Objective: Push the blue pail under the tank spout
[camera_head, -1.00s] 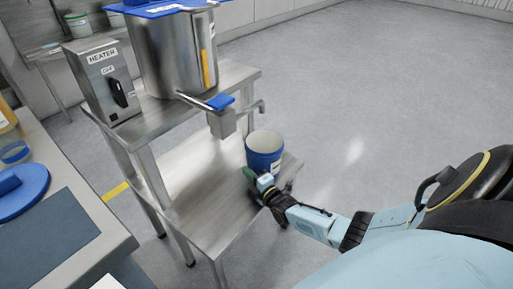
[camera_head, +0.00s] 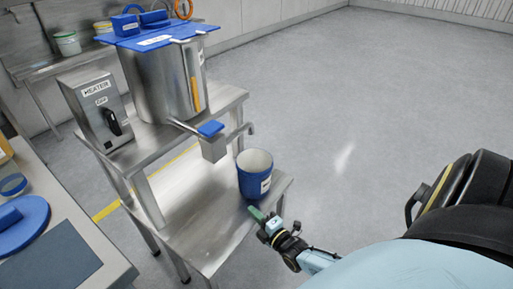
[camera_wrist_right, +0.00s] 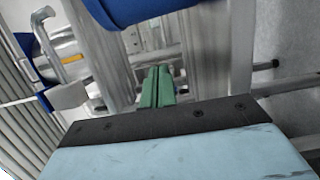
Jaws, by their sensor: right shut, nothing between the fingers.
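The blue pail (camera_head: 254,178) stands upright on the lower shelf (camera_head: 193,222) of the steel stand, near its right edge. The tank (camera_head: 165,80) sits on the upper shelf, and its spout (camera_head: 242,131) reaches out to the right, above and slightly left of the pail. My right gripper (camera_head: 256,213) is shut and empty in front of the pail, below it in the picture. In the right wrist view its green fingers (camera_wrist_right: 157,87) are together, and part of the pail (camera_wrist_right: 150,8) shows at the top. I cannot tell whether they touch. My left gripper is not in view.
A heater box (camera_head: 97,112) stands beside the tank on the upper shelf. A blue valve handle (camera_head: 210,128) sticks out at the tank's front. A table with a blue lid (camera_head: 22,222) is at the left. Open floor (camera_head: 370,120) lies to the right.

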